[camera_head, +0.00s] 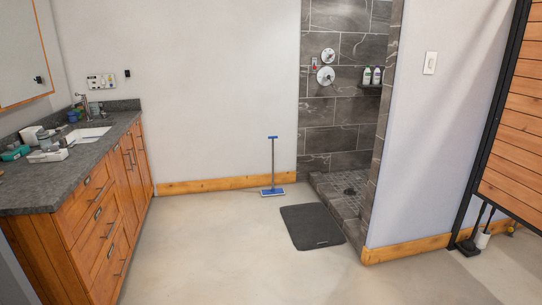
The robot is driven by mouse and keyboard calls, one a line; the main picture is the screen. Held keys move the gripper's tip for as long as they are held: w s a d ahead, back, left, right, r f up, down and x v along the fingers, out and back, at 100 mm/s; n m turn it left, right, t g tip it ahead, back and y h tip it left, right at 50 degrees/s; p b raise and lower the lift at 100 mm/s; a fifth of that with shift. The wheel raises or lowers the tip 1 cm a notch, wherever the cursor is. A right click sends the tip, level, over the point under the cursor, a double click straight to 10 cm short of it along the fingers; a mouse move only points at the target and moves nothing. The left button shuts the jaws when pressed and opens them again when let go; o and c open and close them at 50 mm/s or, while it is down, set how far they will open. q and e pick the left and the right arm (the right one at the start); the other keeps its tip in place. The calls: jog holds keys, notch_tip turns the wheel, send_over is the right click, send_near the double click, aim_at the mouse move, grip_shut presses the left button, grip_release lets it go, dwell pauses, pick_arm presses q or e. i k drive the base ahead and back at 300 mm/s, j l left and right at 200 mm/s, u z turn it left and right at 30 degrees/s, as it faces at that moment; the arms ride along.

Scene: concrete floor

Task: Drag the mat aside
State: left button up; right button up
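A dark grey mat (311,227) lies flat on the concrete floor. It is just left of the shower's raised tiled edge, near the wall corner. Its near edge carries a small light label. The whole mat is visible and nothing lies on it. Neither of my grippers shows in the head view.
A blue floor mop (272,170) stands upright against the back wall, behind the mat. A wooden vanity (95,220) with a dark counter runs along the left. The tiled shower (345,190) is right of the mat. A toilet brush (484,238) stands far right. The middle floor is clear.

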aim_at(310, 226)
jog(key=i+j, duration=0.1)
jog(key=i, duration=0.95)
jog(key=i+j, duration=0.1)
jog(key=i, duration=0.9)
jog(key=i+z, duration=0.25)
jog(key=i, duration=0.2)
jog(key=i+j+z, duration=0.2)
jog(key=i, duration=0.25)
jog(key=i+j+z, duration=0.1)
jog(key=i+z, duration=0.15)
jog(key=i, duration=0.15)
jog(key=i+j+z, duration=0.25)
jog(key=i, duration=0.2)
jog(key=i+j+z, duration=0.2)
jog(key=i+z, duration=0.3)
jog(key=i+j+z, duration=0.3)
jog(key=z, duration=0.15)
jog(key=i+j, duration=0.05)
jog(key=i, duration=0.05)
